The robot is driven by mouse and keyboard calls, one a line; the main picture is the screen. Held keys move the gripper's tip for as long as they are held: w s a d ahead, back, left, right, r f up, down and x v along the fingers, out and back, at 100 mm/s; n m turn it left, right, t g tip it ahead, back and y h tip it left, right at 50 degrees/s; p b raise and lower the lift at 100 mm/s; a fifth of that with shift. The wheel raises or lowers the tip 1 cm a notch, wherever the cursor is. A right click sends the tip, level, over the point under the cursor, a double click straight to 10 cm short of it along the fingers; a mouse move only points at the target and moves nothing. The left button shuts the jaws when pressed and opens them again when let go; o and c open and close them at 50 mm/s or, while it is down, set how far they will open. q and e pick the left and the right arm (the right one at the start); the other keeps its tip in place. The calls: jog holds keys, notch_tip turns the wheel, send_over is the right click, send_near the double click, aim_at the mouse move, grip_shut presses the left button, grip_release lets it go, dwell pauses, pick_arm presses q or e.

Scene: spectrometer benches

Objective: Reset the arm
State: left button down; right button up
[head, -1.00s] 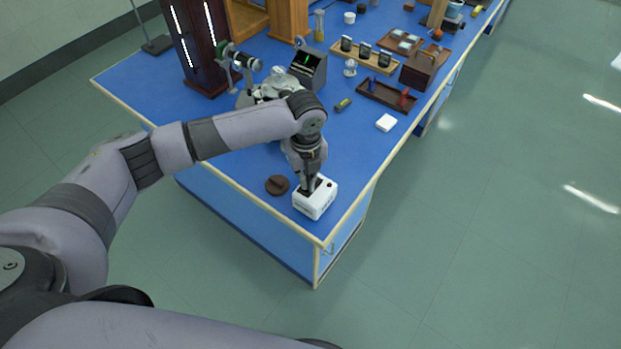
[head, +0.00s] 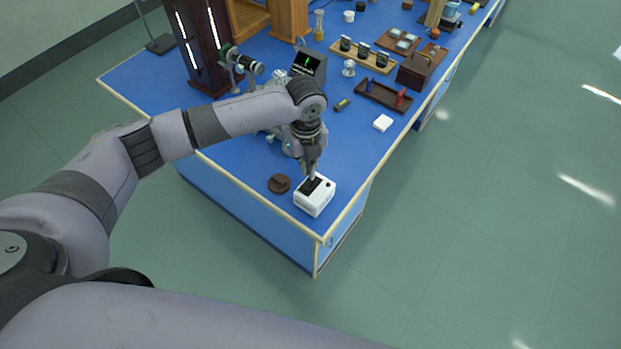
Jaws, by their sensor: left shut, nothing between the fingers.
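My left arm reaches in from the left over the blue bench (head: 350,140). My left gripper (head: 312,176) points down, shut and empty, just above or at the top of a small white box (head: 316,200). The box has a dark slot on top and sits near the front corner of the bench. I cannot tell whether the fingertips touch it. A round dark brown lid-like disc (head: 279,184) lies left of the box. My right gripper is not in view.
Behind the arm are a dark cabinet with light strips (head: 197,45), a small screen device (head: 309,66), a wooden holder (head: 362,57) and a dark tray (head: 383,96). A white block (head: 382,123) lies near the right edge. Floor is clear at the right.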

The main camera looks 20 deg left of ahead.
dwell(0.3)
pick_arm(q)
jog(key=s+d+f+n+t+h, duration=0.15)
jog(key=s+d+n+h, duration=0.25)
jog(key=s+d+n, duration=0.65)
jog(key=s+a+n+t+y, duration=0.2)
jog(key=s+a+n+y, duration=0.2)
jog(key=s+a+n, duration=1.2)
notch_tip(320, 180, down, 30)
jog(key=g+b, duration=0.1)
jog(key=b, duration=0.4)
jog(key=s+a+f+g+b, duration=0.1)
jog(key=s+a+f+b, duration=0.2)
jog(key=s+f, duration=1.3)
notch_tip(320, 180, down, 4)
jog(key=shift+s+f+m+b, duration=0.15)
jog(key=shift+s+m+b, duration=0.15)
jog(key=shift+m+b, duration=0.2)
